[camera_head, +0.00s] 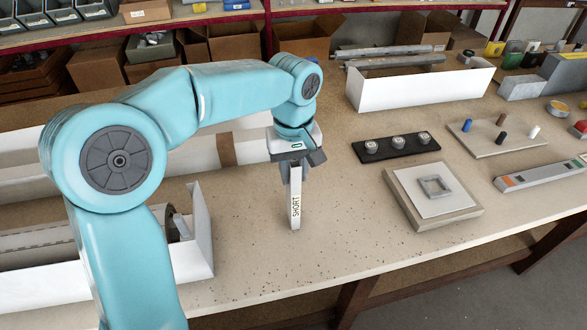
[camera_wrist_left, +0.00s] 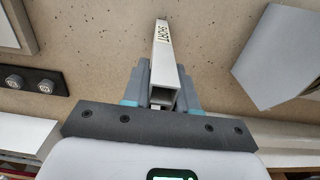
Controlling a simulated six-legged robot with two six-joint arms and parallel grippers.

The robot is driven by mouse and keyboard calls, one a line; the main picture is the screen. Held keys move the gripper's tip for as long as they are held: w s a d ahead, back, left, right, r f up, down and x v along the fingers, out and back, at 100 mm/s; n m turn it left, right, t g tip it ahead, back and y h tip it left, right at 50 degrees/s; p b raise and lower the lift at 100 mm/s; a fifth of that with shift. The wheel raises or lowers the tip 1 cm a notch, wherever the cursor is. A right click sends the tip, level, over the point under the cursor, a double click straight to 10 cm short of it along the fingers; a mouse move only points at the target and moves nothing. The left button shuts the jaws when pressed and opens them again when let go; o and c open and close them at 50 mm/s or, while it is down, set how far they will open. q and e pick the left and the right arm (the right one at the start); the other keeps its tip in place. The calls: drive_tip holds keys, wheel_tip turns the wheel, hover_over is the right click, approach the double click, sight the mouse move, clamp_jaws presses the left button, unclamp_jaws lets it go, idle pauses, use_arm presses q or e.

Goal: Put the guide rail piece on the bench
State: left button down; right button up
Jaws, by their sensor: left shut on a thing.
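The guide rail piece (camera_head: 295,206) is a pale, narrow hollow bar marked "SHORT". My left gripper (camera_head: 292,178) is shut on one end of it, and the bar sticks out from the fingers toward the front of the bench (camera_head: 345,232). In the left wrist view the fingers (camera_wrist_left: 163,92) grip the bar (camera_wrist_left: 166,55) from both sides, its open square end facing the camera. I cannot tell whether the bar touches the bench. My right gripper is not in view.
A square block with a grey frame (camera_head: 433,200) and a black strip with knobs (camera_head: 396,147) lie to the right. A long white box (camera_head: 423,87) stands behind. A white trough (camera_head: 200,235) lies left. Speckled bench top around the bar is clear.

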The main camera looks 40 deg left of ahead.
use_arm(q)
drive_tip(key=c, duration=1.2)
unclamp_jaws()
drive_tip(key=shift+f, duration=0.1)
drive_tip(key=o, duration=0.3)
drive_tip(key=shift+w+d, duration=0.1)
drive_tip(key=shift+w, duration=0.05)
drive_tip(key=shift+r, duration=0.4)
wheel_tip(320, 180, up, 12)
drive_tip(key=shift+f+p, duration=0.2)
drive_tip(key=shift+p, duration=0.75)
drive_tip(key=shift+s, duration=0.2)
